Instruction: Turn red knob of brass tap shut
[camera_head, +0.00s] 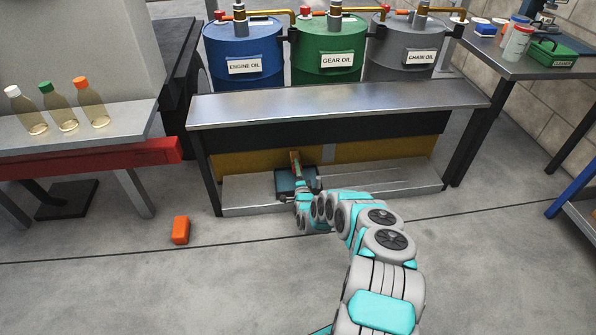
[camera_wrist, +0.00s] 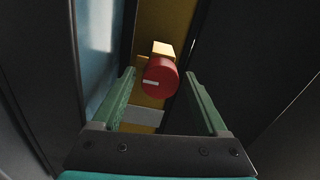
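In the wrist view the round red knob (camera_wrist: 159,80) faces me, with a short white mark running from its centre to the left, almost level. The brass tap (camera_wrist: 162,49) shows as a yellow block behind it. My gripper (camera_wrist: 159,75) is open, with one green finger on each side of the knob and a gap on both sides. I cannot tell how far the fingertips reach along it. In the head view my gripper (camera_head: 298,172) is low under the steel bench, at the brass tap (camera_head: 294,156); the red knob is not clear there.
The steel bench (camera_head: 340,104) overhangs my arm. Blue (camera_head: 245,50), green (camera_head: 328,48) and grey (camera_head: 403,47) drums stand behind. An orange block (camera_head: 180,230) lies on open floor at left.

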